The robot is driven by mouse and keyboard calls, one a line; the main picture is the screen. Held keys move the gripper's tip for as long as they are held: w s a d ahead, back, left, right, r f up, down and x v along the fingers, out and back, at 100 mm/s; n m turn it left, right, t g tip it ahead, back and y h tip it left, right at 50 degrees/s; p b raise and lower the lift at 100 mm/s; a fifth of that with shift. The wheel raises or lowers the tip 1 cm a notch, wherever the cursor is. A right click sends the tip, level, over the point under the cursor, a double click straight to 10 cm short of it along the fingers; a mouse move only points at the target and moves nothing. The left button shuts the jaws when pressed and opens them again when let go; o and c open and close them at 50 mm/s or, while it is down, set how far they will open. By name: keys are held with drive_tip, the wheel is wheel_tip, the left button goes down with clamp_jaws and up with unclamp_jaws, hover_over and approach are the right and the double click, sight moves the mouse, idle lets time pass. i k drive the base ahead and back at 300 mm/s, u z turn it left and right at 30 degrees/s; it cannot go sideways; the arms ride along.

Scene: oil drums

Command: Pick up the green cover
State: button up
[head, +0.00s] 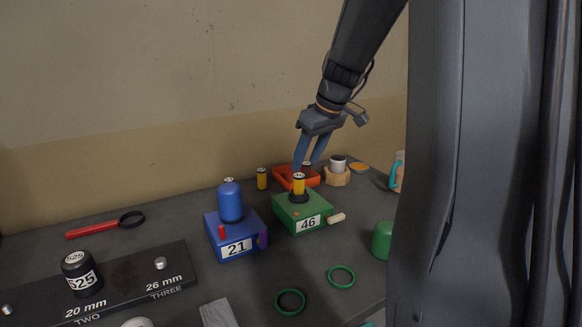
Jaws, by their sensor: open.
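The green cover (382,240) appears to be the rounded green piece standing on the dark table at the right. Its right side is hidden behind the large grey column, which is part of my body. My gripper (307,161) is open, its blue fingers pointing down over the back of the table. It is above and left of the green cover, well apart from it. The fingertips are near the orange-red tray (282,180) and behind the yellow drum on the green box; I cannot tell whether they touch anything.
A green box marked 46 (290,221) holds a yellow drum (299,184). A blue box marked 21 (216,243) carries a blue cover (230,203). Green rings (341,267) lie in front of the green cover. A mug in a wooden holder (337,176) stands behind. A magnifier (104,226) lies left.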

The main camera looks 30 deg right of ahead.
sight(380, 249)
drive_tip(key=k, duration=1)
